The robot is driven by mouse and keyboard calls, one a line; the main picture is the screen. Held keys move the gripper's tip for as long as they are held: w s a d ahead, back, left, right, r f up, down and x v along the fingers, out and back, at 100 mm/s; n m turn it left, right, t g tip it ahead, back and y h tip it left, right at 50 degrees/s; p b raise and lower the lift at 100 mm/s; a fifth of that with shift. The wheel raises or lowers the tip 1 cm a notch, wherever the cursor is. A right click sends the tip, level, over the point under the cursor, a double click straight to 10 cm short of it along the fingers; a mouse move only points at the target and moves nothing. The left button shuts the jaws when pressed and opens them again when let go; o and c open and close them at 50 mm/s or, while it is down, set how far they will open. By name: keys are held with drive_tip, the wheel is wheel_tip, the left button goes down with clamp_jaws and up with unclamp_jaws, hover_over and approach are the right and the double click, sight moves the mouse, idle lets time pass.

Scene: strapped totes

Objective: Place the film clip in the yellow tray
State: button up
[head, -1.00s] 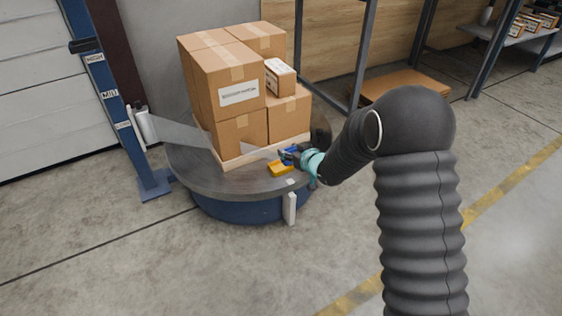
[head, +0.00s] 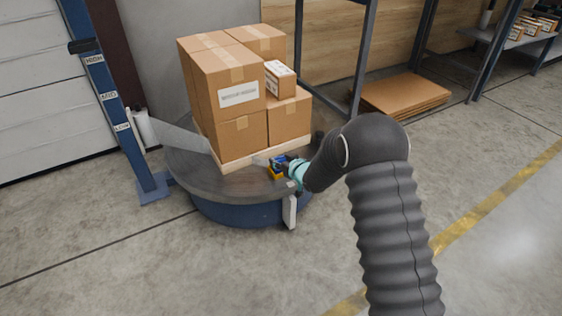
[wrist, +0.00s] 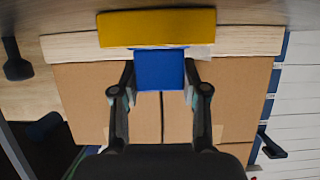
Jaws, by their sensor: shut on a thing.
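The film clip is a blue block (wrist: 158,70) between my two fingers in the wrist view; it also shows as a small blue patch in the head view (head: 279,160). My gripper (head: 285,163) is shut on it; the dark fingers flank it in the wrist view (wrist: 158,82). The yellow tray (head: 275,174) lies on the round turntable near its front edge, just below the clip in the head view. In the wrist view the yellow tray (wrist: 157,27) is directly beyond the clip. I cannot tell whether they touch.
Stacked cartons (head: 228,90) stand on a pale pallet (head: 235,162) on the turntable (head: 235,186), close behind my gripper. A translucent film strip (head: 183,137) runs from the blue post (head: 117,105) towards the load. A white upright piece (head: 289,211) is at the turntable's front edge.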

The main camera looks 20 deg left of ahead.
drive_tip(key=shift+f, duration=0.2)
drive_tip(key=o, duration=1.1)
drive_tip(key=shift+r, duration=0.1)
drive_tip(key=shift+r, duration=0.15)
drive_tip(key=p+v, duration=0.1)
drive_tip(key=v, duration=1.1)
